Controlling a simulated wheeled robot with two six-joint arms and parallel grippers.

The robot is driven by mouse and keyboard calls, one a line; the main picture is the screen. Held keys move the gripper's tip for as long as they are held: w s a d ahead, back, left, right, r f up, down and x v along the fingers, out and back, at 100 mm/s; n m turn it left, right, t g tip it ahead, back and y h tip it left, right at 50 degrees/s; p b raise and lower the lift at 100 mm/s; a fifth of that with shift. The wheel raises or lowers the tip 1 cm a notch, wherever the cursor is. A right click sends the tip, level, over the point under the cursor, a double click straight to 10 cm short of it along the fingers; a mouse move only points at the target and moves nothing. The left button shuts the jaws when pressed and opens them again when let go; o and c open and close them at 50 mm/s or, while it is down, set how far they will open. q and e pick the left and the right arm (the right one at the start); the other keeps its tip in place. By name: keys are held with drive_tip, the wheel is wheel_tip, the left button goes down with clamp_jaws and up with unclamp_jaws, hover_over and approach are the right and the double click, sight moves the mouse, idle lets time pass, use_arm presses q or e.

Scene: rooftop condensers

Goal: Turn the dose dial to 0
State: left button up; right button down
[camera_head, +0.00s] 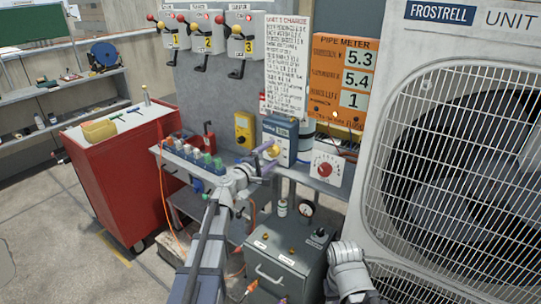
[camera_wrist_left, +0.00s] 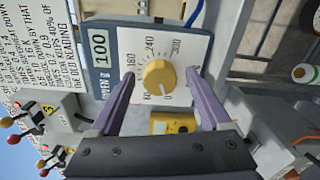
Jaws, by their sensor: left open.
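The dose dial (camera_wrist_left: 159,77) is a round yellow knob on a white face with numbers around it, among them 180, 240 and 300. A "0" shows close below the knob in the left wrist view; I cannot tell where its pointer stands. The dial is on a blue-grey box (camera_head: 281,138), beside a display reading 100 (camera_wrist_left: 100,47). My left gripper (camera_wrist_left: 161,74) is open, its purple fingers on either side of the dial, with gaps visible. In the head view the left gripper (camera_head: 266,158) is in front of the box and hides the dial. My right gripper is not seen.
A panel with a red knob (camera_head: 324,169) stands right of the box. A yellow meter (camera_head: 243,129) is left of it. Small bottles (camera_head: 196,157) line the shelf front. A grey cabinet (camera_head: 283,265) is below, and a large condenser (camera_head: 460,150) closes off the right.

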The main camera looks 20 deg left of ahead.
use_arm(q)
drive_tip(key=v, duration=0.7)
drive_tip(key=shift+s, duration=0.3)
drive_tip(key=shift+a, duration=0.1)
drive_tip(key=s+d+f+m+g+h+p, duration=0.1)
drive_tip(key=s+d+f+m+g, duration=0.25)
drive_tip(key=d, duration=0.35)
drive_tip(key=s+d+f+m+g+h+p, duration=0.1)
drive_tip(key=s+d+f+m+g, duration=0.3)
drive_tip(key=d, duration=0.3)
drive_tip(key=s+d+f+m+g+p, duration=0.2)
drive_tip(key=s+d+m+g, duration=0.25)
drive_tip(key=d, duration=0.35)
drive_tip(key=s+a+f+m+g+y+p, duration=0.1)
drive_tip(key=s+m+y, duration=0.3)
drive_tip(key=s, duration=0.4)
drive_tip(key=s+a+f+m+g+y+p, duration=0.1)
drive_tip(key=s+f+m+g+y, duration=0.3)
drive_tip(key=s, duration=0.4)
drive_tip(key=shift+s+a+f+y+p, duration=0.25)
drive_tip(key=shift+s+a+y+p, duration=0.15)
drive_tip(key=shift+y, duration=0.4)
